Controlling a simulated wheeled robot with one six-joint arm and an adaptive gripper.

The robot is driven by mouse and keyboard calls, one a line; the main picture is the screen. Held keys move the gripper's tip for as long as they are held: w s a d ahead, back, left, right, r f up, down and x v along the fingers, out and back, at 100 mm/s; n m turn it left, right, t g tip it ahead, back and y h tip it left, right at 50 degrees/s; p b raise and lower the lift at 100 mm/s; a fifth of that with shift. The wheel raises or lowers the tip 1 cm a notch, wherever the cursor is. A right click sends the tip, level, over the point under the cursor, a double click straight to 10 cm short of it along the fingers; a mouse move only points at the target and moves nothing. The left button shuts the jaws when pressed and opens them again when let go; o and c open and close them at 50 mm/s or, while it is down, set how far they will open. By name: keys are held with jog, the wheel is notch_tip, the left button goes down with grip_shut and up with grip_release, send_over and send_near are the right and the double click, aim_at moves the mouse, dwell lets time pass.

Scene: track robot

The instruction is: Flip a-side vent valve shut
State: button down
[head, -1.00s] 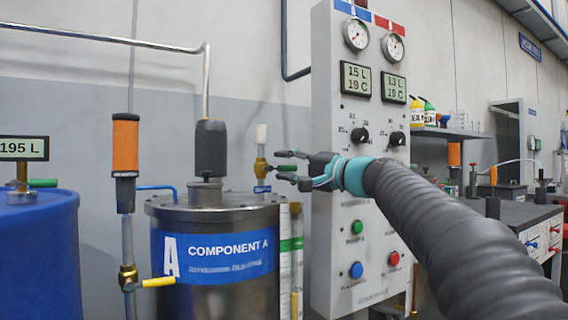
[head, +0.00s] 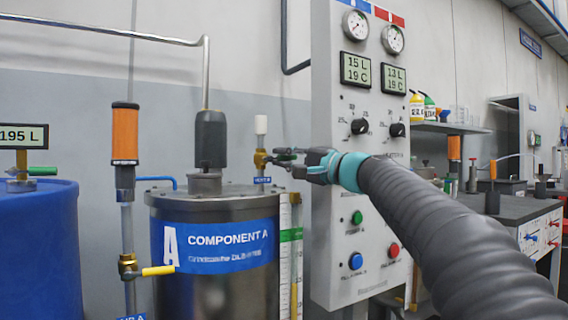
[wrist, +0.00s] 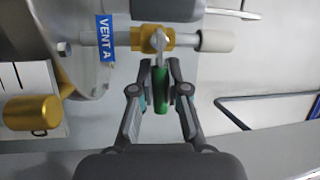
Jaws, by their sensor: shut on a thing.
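The A-side vent valve has a brass body (head: 261,158) on a thin upright pipe above the Component A drum (head: 165,270). A white cap (head: 261,124) tops it and a blue tag (head: 262,180) hangs below. In the wrist view the tag (wrist: 107,40) reads VENT A beside the brass body (wrist: 152,38). The valve's green handle (wrist: 161,92) sticks out crosswise to the pipe, toward my gripper. My gripper (head: 283,157) is shut on that handle, one finger on each side. In the head view my fingers mostly hide the handle.
A grey control panel (head: 335,230) with gauges, knobs and buttons stands close beside my gripper. A second valve with a yellow handle (head: 158,271) is on a pipe left of the drum. A blue drum (head: 40,245) stands at far left.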

jog(key=shift+f+m, duration=0.15)
jog(key=shift+m, duration=0.35)
jog(key=c, duration=1.2)
grip_release()
jog(key=shift+o, duration=0.2)
jog(key=v, duration=1.2)
jog(key=shift+f, duration=0.2)
